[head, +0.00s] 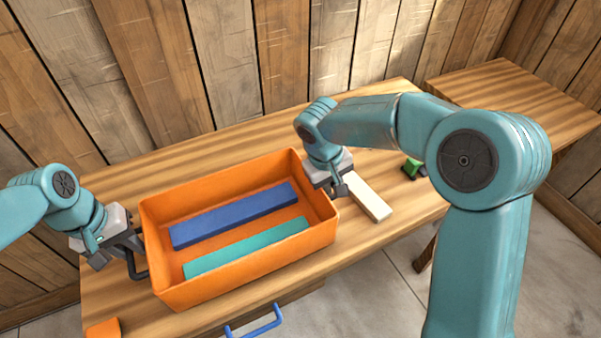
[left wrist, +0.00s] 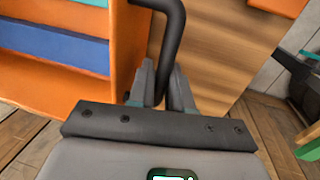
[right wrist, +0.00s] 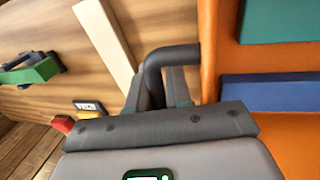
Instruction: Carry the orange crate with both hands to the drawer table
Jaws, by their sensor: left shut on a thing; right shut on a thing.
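The orange crate (head: 250,270) is on or just above the wooden table, with a blue bar (head: 235,215) and a teal bar (head: 247,247) lying inside it. My left gripper (head: 138,252) is at the crate's left end, shut on its dark handle; the handle shows between the fingers in the left wrist view (left wrist: 172,45). My right gripper (head: 338,187) is at the crate's right end, shut on the other dark handle, which shows in the right wrist view (right wrist: 170,58). I cannot tell whether the crate's bottom touches the table.
The table (head: 190,158) has a drawer with a blue handle (head: 255,322) in front. A cream bar (head: 369,197) and a green object (head: 411,168) lie right of the crate. An orange piece (head: 103,328) is at the front left corner. Another wooden table (head: 510,100) stands at the right.

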